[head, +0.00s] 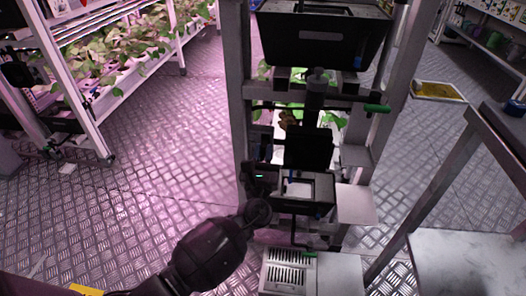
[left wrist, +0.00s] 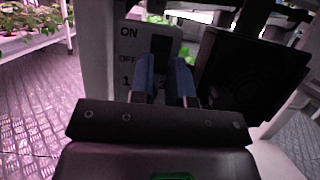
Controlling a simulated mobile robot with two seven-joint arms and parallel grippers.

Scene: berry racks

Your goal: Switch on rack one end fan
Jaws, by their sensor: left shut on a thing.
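A pale switch panel (left wrist: 128,45) on the rack's end post carries the labels ON and OFF, with a numeral below them. My left gripper (left wrist: 165,80) has its two blue fingers upright in front of this panel, shut on a dark piece between them that appears to be the switch lever. The fingers hide most of it, so I cannot tell its setting. A black square fan (left wrist: 245,75) is just right of the panel; it also shows in the head view (head: 308,148). In the head view my left gripper (head: 264,153) is at the rack end, left of the fan. My right gripper is not in view.
A black bin (head: 320,40) sits high on the rack frame. A white slotted box (head: 288,275) stands low in front. A planted rack (head: 110,60) is at the left, a grey table (head: 470,265) at the right.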

